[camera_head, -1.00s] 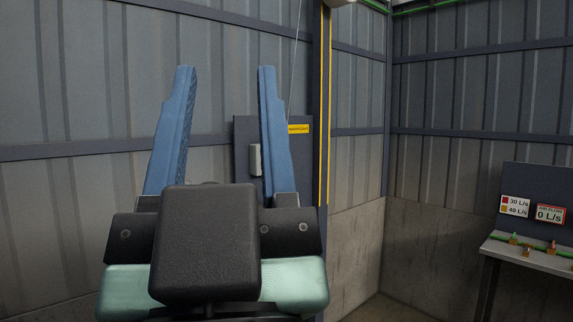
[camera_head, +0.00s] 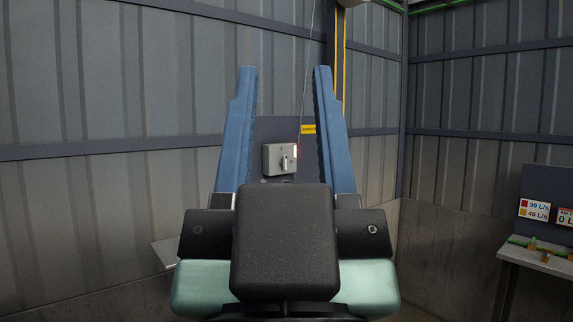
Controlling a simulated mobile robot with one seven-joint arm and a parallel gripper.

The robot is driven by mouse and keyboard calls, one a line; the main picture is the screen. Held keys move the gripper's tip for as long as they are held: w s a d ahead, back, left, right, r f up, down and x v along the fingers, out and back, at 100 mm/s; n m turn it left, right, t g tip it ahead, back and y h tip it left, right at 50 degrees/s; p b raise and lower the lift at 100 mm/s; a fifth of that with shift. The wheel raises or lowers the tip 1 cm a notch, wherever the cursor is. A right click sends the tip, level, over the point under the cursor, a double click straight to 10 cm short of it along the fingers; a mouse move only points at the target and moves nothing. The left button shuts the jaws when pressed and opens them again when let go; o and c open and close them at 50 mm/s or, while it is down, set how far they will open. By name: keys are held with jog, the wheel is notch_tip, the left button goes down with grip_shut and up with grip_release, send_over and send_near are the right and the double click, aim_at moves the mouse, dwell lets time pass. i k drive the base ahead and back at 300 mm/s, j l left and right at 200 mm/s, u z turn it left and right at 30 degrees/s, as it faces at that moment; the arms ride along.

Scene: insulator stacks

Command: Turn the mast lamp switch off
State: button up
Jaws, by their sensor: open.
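A light grey switch box (camera_head: 272,160) is mounted on a dark upright panel (camera_head: 273,128) against the wall. A small pale lever or knob (camera_head: 287,163) shows on its front, with a glowing red light (camera_head: 295,151) just above it. My gripper (camera_head: 283,72) is open, its two blue fingers spread on either side of the box in the picture. The fingers look nearer to me than the box, with nothing between them. The right finger covers the panel's right part, and my gripper's black body hides what is below the box.
A bench (camera_head: 540,258) with valves and a flow sign board stands at the far right. A flat grey plate edge (camera_head: 165,252) shows at lower left. Corrugated metal walls close off the back.

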aim_at(284, 163)
jog(key=i+l, duration=0.2)
jog(key=i, duration=0.3)
jog(key=i+l, duration=0.2)
jog(key=i, duration=0.25)
jog(key=i+l, duration=0.2)
jog(key=i, duration=0.3)
jog(key=i+l+u, duration=0.1)
jog(key=i, duration=0.35)
jog(key=i+l, duration=0.35)
jog(key=i, duration=0.15)
jog(key=i+l, duration=0.2)
jog(key=i, duration=0.25)
